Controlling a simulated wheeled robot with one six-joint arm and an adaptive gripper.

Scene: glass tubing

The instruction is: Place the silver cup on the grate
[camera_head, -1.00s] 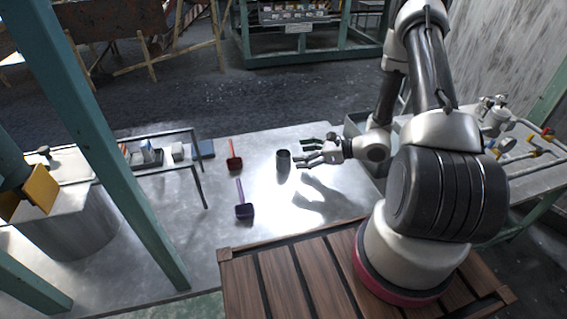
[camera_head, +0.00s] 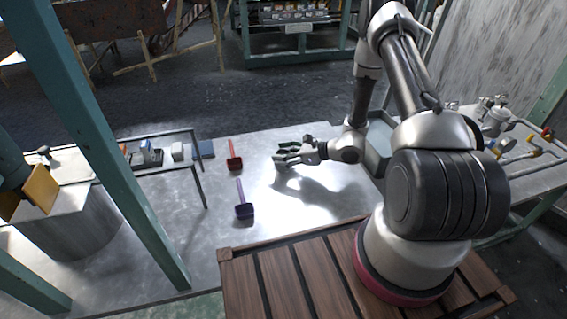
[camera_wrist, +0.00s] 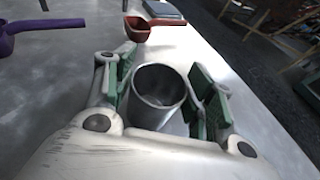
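The silver cup (camera_wrist: 160,88) stands upright on the metal table, seen in the wrist view from above with its open mouth showing. My gripper (camera_head: 286,153) is open and reaches in low from the right. In the wrist view its green-padded fingers (camera_wrist: 163,78) stand on both sides of the cup, with a narrow gap on each side. In the head view the gripper hides most or all of the cup. I cannot make out a grate with certainty in either view.
A red scoop (camera_head: 234,162) and a purple scoop (camera_head: 244,210) lie on the metal table (camera_head: 270,225) left of my gripper. A small raised bench (camera_head: 165,165) with boxes stands further left. A grey bin (camera_head: 377,150) is at the right, and pipework (camera_head: 525,148) beyond it.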

